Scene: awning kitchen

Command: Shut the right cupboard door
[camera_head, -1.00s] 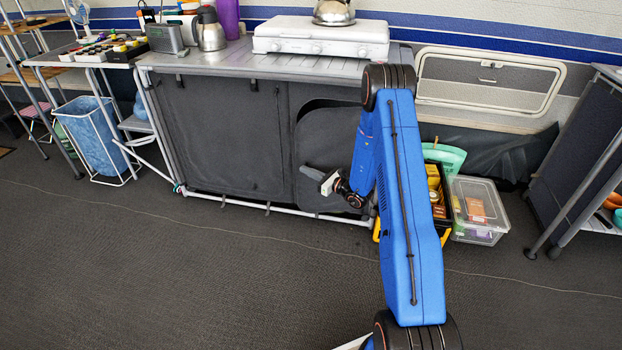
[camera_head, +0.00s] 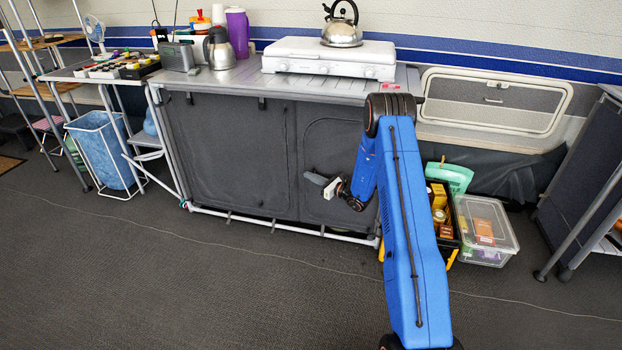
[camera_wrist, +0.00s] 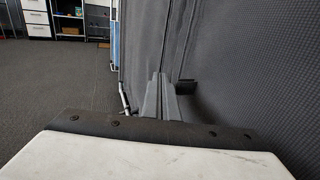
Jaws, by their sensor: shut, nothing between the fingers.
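The grey fabric cupboard (camera_head: 232,150) stands under the metal worktop. Its right door (camera_head: 322,140) lies flat in the front, with no dark gap seen along its top edge; my arm hides its right side. My gripper (camera_head: 310,180) is shut and empty in front of this door, pointing left, close to the fabric. In the wrist view the shut fingers (camera_wrist: 164,84) run alongside the dark fabric (camera_wrist: 245,70) on the right, near a small dark tab (camera_wrist: 188,87). I cannot tell whether they touch it.
A yellow-black crate (camera_head: 440,215) and a clear lidded box (camera_head: 485,230) stand right of the cupboard, near my arm. A blue bin (camera_head: 105,150) stands left. A white stove (camera_head: 328,58) is on the worktop. The floor (camera_head: 230,290) in front is clear.

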